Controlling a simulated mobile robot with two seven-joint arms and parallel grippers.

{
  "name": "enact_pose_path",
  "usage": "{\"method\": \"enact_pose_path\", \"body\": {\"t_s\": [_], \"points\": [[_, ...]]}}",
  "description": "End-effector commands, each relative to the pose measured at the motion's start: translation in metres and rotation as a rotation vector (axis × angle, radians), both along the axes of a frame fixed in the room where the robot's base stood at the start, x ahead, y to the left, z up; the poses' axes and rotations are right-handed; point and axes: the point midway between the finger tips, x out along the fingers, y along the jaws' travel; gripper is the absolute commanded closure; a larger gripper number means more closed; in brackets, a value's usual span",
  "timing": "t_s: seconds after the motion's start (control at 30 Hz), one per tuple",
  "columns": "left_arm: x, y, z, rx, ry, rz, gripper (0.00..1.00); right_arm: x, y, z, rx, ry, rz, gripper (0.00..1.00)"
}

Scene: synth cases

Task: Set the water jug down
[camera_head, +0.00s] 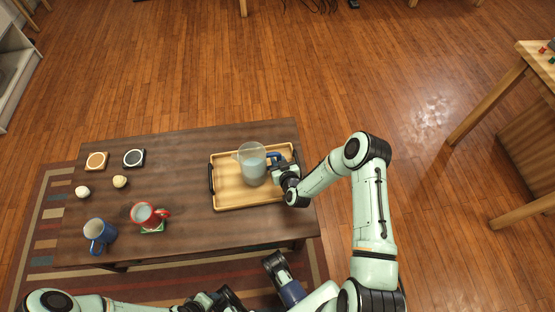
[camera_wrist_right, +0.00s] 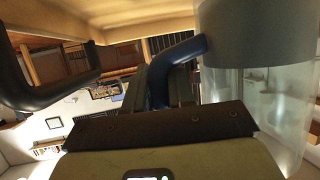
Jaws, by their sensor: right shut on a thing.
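The water jug (camera_head: 251,168) is clear, with water in it and a blue handle (camera_head: 274,156). It stands upright at the tray (camera_head: 233,200), a light wooden one with black handles. I cannot tell for sure whether its base touches the tray. My right gripper (camera_head: 277,166) is shut on the jug's handle, from the right. In the right wrist view, which looks upside down, the jug (camera_wrist_right: 255,35) is at the right and its blue handle (camera_wrist_right: 178,55) runs into the jaws. My left arm is at the bottom edge of the head view; its fingers are not clear.
On the dark table (camera_head: 190,195) left of the tray are a blue mug (camera_head: 99,234), a red mug (camera_head: 145,214) on a coaster, two more coasters (camera_head: 96,160) (camera_head: 133,158) and two small pale round things (camera_head: 82,191) (camera_head: 120,181). The table between them and the tray is clear.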

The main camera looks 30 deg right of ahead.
Motion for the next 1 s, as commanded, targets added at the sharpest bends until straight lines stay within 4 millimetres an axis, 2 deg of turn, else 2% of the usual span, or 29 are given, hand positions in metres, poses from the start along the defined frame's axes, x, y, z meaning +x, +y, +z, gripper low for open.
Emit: {"method": "enact_pose_path", "body": {"t_s": [0.33,1.0], "points": [[0.000,0.000,0.000,0.000,0.000,0.000,0.57,0.001,0.000,0.002,0.001,-0.006,0.000,1.00],[0.000,0.000,-0.011,0.000,0.005,0.000,0.57,0.001,0.001,-0.011,0.001,-0.005,0.000,1.00]]}}
